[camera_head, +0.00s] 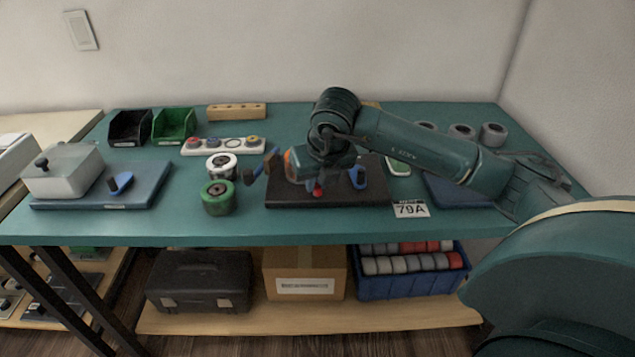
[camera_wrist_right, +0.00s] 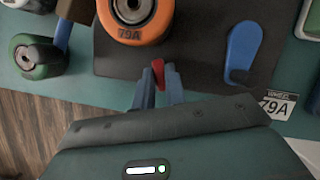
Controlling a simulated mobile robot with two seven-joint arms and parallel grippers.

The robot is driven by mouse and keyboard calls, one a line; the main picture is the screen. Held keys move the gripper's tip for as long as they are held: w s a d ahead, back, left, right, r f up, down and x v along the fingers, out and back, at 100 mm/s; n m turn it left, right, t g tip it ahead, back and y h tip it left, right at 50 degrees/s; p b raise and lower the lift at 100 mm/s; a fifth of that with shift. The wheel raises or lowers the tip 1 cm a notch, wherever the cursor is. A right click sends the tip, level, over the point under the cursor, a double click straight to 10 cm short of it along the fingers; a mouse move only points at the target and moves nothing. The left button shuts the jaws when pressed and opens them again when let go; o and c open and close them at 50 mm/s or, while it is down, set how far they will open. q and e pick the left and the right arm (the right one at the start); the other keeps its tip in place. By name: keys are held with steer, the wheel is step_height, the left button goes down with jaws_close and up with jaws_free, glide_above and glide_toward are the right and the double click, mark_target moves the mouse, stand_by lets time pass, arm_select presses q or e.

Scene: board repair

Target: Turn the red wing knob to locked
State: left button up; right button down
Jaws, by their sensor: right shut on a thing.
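The red wing knob (camera_wrist_right: 158,72) sits at the near edge of the black board, just below the orange wheel (camera_wrist_right: 135,16), in the right wrist view. It also shows as a small red spot (camera_head: 318,193) in the head view. My right gripper (camera_wrist_right: 160,82) is shut on the knob, with one blue finger on each side of it. The fingers hide part of the knob, and I cannot tell its exact angle. The black board (camera_head: 285,199) lies on the green table. My left gripper is in neither view.
A blue lever (camera_wrist_right: 243,48) stands on the board to the right of the knob. A card marked 79A (camera_head: 411,209) lies at the board's right. Green (camera_head: 219,198) and white (camera_head: 221,166) wheels stand to the left. My right arm spans the table's right side.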

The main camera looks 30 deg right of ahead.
steer(key=shift+a+m+h, duration=0.1)
steer(key=shift+m+h, duration=0.2)
steer(key=shift+m, duration=0.5)
steer(key=shift+m+g+h, duration=0.3)
steer(key=shift+m+h, duration=0.2)
steer(key=shift+m, duration=0.7)
steer(key=shift+w+b, duration=0.1)
steer(key=shift+b, duration=0.2)
steer(key=c, duration=1.4)
jaws_free()
steer(key=shift+c, duration=0.2)
